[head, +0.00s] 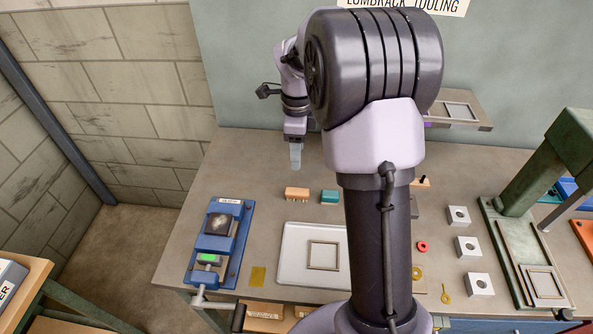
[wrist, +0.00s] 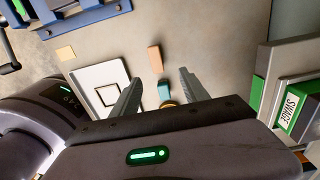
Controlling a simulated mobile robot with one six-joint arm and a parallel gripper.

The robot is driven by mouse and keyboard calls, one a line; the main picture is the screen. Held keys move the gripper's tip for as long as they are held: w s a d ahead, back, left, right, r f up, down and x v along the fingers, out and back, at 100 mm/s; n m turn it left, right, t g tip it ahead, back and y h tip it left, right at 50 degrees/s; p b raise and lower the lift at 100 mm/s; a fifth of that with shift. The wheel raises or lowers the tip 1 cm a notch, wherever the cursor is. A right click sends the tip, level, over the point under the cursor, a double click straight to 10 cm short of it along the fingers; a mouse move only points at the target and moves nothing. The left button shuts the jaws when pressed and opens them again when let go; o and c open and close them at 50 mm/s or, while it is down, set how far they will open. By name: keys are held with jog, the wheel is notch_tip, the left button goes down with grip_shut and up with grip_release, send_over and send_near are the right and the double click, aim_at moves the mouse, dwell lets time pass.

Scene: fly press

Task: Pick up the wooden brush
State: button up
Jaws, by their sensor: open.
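The wooden brush (head: 297,193) is a small tan-orange block with what look like pale bristles along its lower edge. It lies on the workbench, left of a teal block (head: 329,197). In the wrist view the brush (wrist: 154,58) shows just beyond the fingertips, in line with the gap between them. My gripper (head: 295,157) hangs pointing down above the bench, behind the brush in the head view and apart from it. In the wrist view my gripper (wrist: 160,77) has its two grey fingers spread, with nothing held. The teal block (wrist: 164,91) shows between the fingers.
A blue fixture (head: 218,240) with a green patch stands at the bench's left. A white tray (head: 290,272) with a square frame lies in front of the brush. A green press (head: 520,215) and several metal blocks are at right. My arm hides the bench's middle.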

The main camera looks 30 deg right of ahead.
jog(key=b, duration=0.3)
send_near(297, 191)
jog(key=f, duration=0.5)
jog(key=shift+w+f, duration=0.1)
jog(key=shift+w, duration=0.25)
jog(key=f, duration=0.1)
jog(key=f+b, duration=0.1)
jog(key=f, duration=0.1)
jog(key=f+b, duration=0.1)
jog(key=f, duration=0.1)
jog(key=shift+s+f, duration=0.15)
jog(key=shift+s, duration=0.15)
jog(key=shift+d, duration=0.1)
grip_shut()
